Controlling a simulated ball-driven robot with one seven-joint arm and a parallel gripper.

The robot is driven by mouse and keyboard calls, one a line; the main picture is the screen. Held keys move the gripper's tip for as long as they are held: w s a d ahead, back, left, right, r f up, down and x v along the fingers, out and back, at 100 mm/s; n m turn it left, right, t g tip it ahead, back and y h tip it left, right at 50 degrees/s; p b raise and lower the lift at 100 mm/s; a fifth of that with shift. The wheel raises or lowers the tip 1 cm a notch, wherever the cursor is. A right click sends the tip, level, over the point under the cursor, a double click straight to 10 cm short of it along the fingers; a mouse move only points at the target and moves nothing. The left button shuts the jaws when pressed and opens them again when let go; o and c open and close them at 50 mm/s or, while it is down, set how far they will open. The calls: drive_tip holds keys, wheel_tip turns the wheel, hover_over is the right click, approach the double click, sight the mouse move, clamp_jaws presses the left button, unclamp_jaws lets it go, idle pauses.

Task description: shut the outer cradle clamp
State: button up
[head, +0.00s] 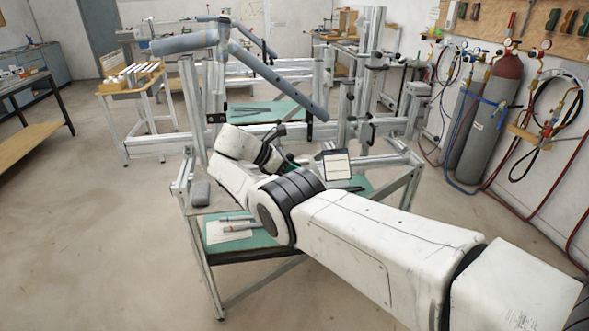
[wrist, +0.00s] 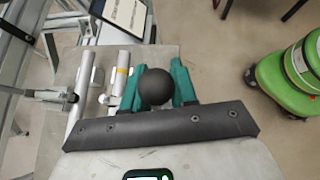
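In the wrist view my gripper (wrist: 156,72) has two teal fingers on a dark crossbar. A round black knob (wrist: 155,88) sits between the fingers and fills the space between them, with no clear gap on either side. Whatever carries the knob is hidden beneath it. Two pale round tubes (wrist: 84,88) run side by side left of my fingers, one with a yellow band. A metal fitting with a dark end (wrist: 62,97) stands beside them. In the head view my gripper (head: 290,165) is small and mostly hidden by my arm. I cannot make out which part is the outer cradle clamp.
Grey metal frame rails (head: 335,132) and posts surround the work area. Thick grey-blue tubes (head: 278,78) slant above it. A dark-framed panel (head: 337,166) stands close right of my gripper. Gas cylinders (head: 497,105) stand at the right wall. A green round object (wrist: 295,75) is on the floor.

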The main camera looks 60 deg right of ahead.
drive_tip(key=shift+o, duration=0.8)
drive_tip(key=b+v, duration=0.3)
drive_tip(key=v, duration=0.7)
drive_tip(key=shift+w+a+r+b, duration=0.2)
drive_tip(key=shift+a+r+b, duration=0.05)
drive_tip(key=shift+b, duration=0.05)
drive_tip(key=shift+f, duration=0.1)
